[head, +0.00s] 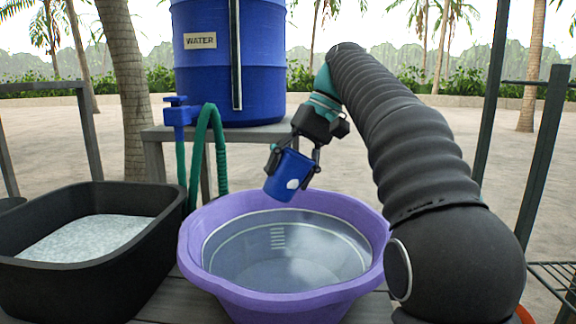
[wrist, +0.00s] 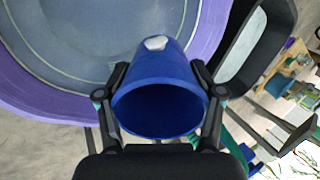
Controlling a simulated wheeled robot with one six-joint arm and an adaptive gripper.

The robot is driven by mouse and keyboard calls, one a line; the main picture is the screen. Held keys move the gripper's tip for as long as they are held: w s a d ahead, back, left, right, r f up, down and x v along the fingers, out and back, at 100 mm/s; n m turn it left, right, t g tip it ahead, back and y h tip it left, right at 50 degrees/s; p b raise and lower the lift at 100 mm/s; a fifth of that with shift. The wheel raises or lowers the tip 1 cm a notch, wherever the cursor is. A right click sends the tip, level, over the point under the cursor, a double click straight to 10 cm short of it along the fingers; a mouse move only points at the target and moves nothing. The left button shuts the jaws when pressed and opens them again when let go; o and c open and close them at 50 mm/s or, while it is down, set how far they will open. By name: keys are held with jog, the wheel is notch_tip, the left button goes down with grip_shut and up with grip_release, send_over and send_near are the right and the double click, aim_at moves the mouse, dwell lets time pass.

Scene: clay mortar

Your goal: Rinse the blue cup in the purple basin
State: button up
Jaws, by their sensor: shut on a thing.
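The blue cup (head: 287,172) has a whitish patch on its side. My gripper (head: 292,165) is shut on it, one finger on each side, and holds it tilted above the far rim of the purple basin. The purple basin (head: 190,240) stands on the slatted table and holds clear water. In the wrist view the cup (wrist: 160,90) sits between my gripper's fingers (wrist: 158,98). Its dark open mouth faces the camera and its whitish patch shows at the far end. The basin (wrist: 205,35) lies beyond it.
A black tub (head: 150,245) with greyish-white contents stands left of the basin. A blue water barrel (head: 215,85) labelled WATER rests on a stand behind. A blue tap (head: 180,115) and green hose (head: 220,150) are near the basin's back left. Dark posts stand at the right.

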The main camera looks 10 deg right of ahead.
notch_tip(320, 180, down, 17)
jog(key=shift+s+r+b, duration=0.1)
jog(key=shift+b, duration=0.7)
jog(key=shift+f+b, duration=0.75)
jog(key=shift+f, duration=0.6)
jog(key=shift+r, duration=0.2)
jog(key=shift+a, duration=0.1)
